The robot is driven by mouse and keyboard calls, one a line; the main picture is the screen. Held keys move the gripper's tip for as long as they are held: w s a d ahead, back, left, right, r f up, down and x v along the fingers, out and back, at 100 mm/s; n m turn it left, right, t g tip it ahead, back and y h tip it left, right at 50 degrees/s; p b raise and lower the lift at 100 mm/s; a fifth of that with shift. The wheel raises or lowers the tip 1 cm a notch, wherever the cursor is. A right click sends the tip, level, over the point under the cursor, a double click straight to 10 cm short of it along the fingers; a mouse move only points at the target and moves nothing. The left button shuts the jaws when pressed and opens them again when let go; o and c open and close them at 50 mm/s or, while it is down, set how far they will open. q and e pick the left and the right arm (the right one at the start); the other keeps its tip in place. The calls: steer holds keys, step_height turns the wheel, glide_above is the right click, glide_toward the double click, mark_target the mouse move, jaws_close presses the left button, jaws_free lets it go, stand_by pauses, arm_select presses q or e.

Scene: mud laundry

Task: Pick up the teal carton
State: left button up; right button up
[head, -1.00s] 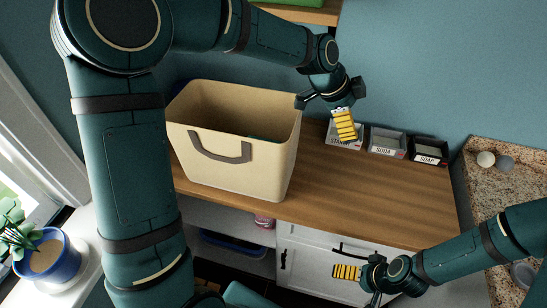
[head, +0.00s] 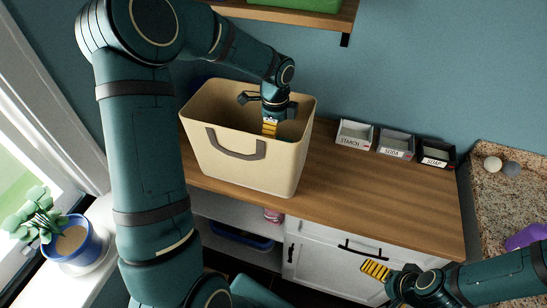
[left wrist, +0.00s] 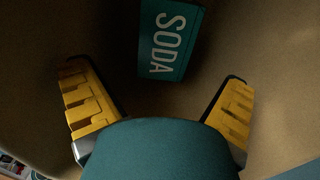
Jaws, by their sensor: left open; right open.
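The teal carton (left wrist: 170,40) lies inside the tan bin, and white letters reading SODA show on it in the left wrist view. In the head view the carton is hidden by the bin wall and my gripper. My left gripper (head: 270,126) points down into the bin; its open yellow fingers also show in the left wrist view (left wrist: 160,108). The carton is beyond the fingertips, between their lines, and apart from them. My right gripper (head: 375,270) is open and empty in front of the white cabinet.
The tan bin (head: 240,176) stands on the wooden counter (head: 350,205), its walls close around my left gripper. Small trays labelled STARCH (head: 354,135), SODA (head: 395,145) and SOAP (head: 437,153) line the wall. A shelf (head: 290,17) hangs above. The counter's right part is clear.

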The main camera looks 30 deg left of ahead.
arm_select(q)
step_height(320, 180, down, 3)
steer(key=shift+r, duration=0.1)
steer(key=f, duration=0.5)
steer(key=shift+w+a+f, duration=0.15)
steer(key=shift+w+a, duration=0.05)
steer(key=shift+a, duration=0.1)
steer(key=shift+c, duration=0.3)
steer(key=c, duration=1.2)
